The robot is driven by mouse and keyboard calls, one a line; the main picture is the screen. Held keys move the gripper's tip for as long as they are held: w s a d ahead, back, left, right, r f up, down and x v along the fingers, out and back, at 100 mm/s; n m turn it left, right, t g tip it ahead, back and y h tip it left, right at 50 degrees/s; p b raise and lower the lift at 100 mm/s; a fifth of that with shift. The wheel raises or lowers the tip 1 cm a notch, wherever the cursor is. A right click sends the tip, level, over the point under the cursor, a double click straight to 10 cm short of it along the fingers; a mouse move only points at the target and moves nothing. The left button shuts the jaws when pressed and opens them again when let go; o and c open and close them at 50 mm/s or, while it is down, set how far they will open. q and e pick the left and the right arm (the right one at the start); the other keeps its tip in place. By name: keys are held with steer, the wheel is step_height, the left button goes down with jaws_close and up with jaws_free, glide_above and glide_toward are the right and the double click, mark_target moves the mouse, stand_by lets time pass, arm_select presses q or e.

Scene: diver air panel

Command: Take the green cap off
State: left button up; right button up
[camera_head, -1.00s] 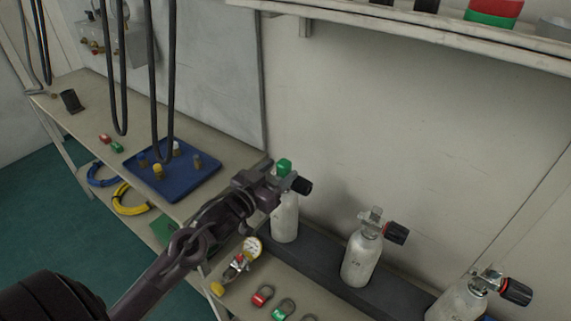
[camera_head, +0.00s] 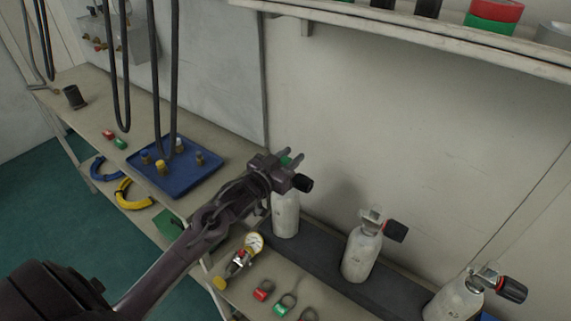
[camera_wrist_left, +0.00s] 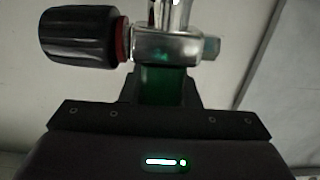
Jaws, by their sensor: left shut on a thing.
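The green cap (camera_head: 284,161) is on the valve of the leftmost white cylinder (camera_head: 285,218). My left gripper (camera_head: 287,160) is at that valve, shut on the cap, with a little green showing between its fingers. In the left wrist view the cap (camera_wrist_left: 162,86) sits between the dark fingers, right against the chrome valve body (camera_wrist_left: 168,46). The black valve knob (camera_wrist_left: 80,38) with a red ring is beside it. Much of the cap is hidden by the fingers. My right gripper is not in view.
Two more white cylinders (camera_head: 361,255) with black knobs stand to the right in a dark rack. A gauge (camera_head: 253,243) and several clips (camera_head: 263,290) lie on the lower bench. A blue tray (camera_head: 182,187) with small fittings is at left, under hanging hoses (camera_head: 166,75). A shelf (camera_head: 420,42) runs above.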

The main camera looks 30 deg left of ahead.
arm_select(q)
steer(key=shift+c, duration=0.7)
steer(key=shift+r, duration=0.1)
step_height(320, 180, up, 20)
